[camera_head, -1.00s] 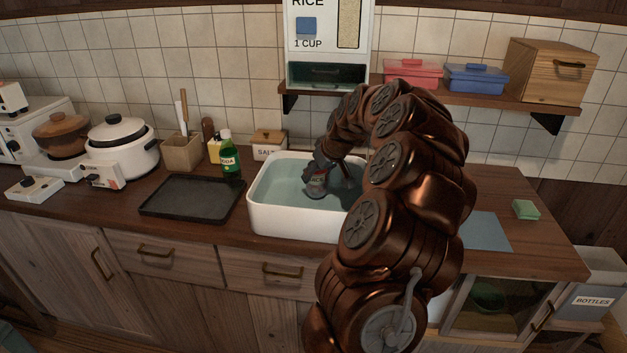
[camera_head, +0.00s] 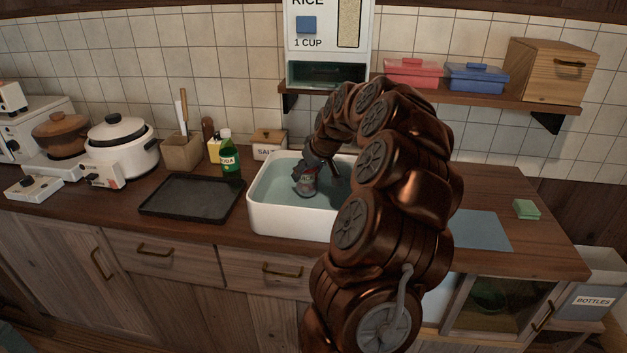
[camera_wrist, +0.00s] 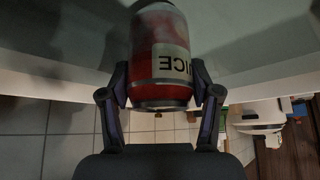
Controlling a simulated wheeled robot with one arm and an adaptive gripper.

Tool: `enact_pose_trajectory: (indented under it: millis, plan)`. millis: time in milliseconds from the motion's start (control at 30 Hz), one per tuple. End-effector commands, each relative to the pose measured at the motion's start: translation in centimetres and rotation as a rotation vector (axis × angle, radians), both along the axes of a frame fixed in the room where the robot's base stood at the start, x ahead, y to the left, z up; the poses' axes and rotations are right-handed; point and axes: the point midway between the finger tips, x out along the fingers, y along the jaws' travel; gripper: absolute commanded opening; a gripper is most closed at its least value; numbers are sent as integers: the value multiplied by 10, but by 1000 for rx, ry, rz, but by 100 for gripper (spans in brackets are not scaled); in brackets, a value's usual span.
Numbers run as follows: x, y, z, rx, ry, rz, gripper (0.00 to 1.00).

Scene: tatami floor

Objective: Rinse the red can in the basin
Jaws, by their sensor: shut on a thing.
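The red can (camera_head: 307,184) has a pale label and is in the white basin (camera_head: 290,226), which holds bluish water. In the wrist view the can (camera_wrist: 150,40) shows red with a white label and a silver rim, between the two fingers. My gripper (camera_head: 303,172) is shut on the can, with a finger on each side of it in the wrist view (camera_wrist: 160,98). The can is low in the basin; I cannot tell how deep in the water it is. My arm hides the right part of the basin.
A dark tray (camera_head: 192,199) lies left of the basin, with a green bottle (camera_head: 231,160) and a salt box (camera_head: 268,145) behind. A blue-grey mat (camera_head: 481,231) and a green sponge (camera_head: 526,210) lie to the right. A rice dispenser (camera_head: 330,45) hangs above.

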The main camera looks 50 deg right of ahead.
Motion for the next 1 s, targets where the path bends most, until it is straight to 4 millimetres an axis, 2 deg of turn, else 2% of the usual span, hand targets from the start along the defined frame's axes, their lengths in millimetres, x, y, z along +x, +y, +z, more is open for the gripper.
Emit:
enact_pose_trajectory:
  millis: [300,467,1000]
  plan:
    - [-14,-11,-1,0,-2,-2,46]
    - [-16,-11,1,0,-1,-1,46]
    - [-16,-11,33,-2,-1,0,46]
